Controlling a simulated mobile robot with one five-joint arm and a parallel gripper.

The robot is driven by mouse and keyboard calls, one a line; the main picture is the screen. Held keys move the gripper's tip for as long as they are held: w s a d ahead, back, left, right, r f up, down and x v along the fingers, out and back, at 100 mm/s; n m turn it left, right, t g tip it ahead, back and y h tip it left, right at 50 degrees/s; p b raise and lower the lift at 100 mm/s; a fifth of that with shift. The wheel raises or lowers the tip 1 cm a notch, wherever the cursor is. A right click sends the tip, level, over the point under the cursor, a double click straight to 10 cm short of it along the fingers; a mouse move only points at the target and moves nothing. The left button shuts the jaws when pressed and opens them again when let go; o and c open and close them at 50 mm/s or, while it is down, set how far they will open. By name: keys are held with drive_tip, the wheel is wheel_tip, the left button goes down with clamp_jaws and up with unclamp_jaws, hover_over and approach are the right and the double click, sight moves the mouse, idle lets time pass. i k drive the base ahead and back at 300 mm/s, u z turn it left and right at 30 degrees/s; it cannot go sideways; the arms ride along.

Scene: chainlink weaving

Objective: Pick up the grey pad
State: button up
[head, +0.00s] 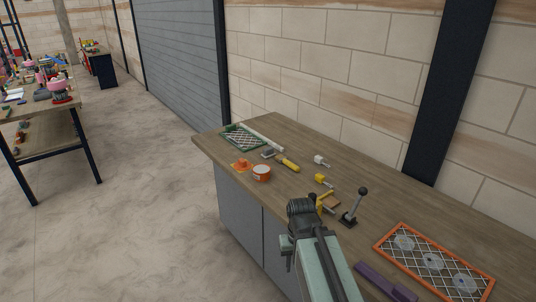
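A small grey pad (268,154) appears to lie flat on the wooden workbench (225,160), toward its far left end. It sits between a green-framed mesh panel and a yellow-handled tool. My arm reaches in from the bottom of the head view, and its dark end (301,208) is over the front edge of the bench, nearer to me than the pad and to its right. There is a clear gap between my arm and the pad. My gripper's fingers cannot be made out, so its opening and any contents are hidden.
Near the pad are the green-framed mesh panel (242,137), a yellow-handled tool (290,165), an orange-and-white tub (261,173) and an orange item (240,165). A black-knobbed lever (354,207) stands right of my arm. An orange-framed mesh panel (383,243) and purple bars (378,281) lie farther right.

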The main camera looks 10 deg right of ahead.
sight(269, 152)
drive_tip(key=u, duration=0.15)
drive_tip(key=i, duration=0.3)
drive_tip(key=u, duration=0.85)
drive_tip(key=i, duration=1.25)
drive_tip(key=u, duration=0.65)
drive_tip(key=i, duration=0.6)
drive_tip(key=z, duration=0.1)
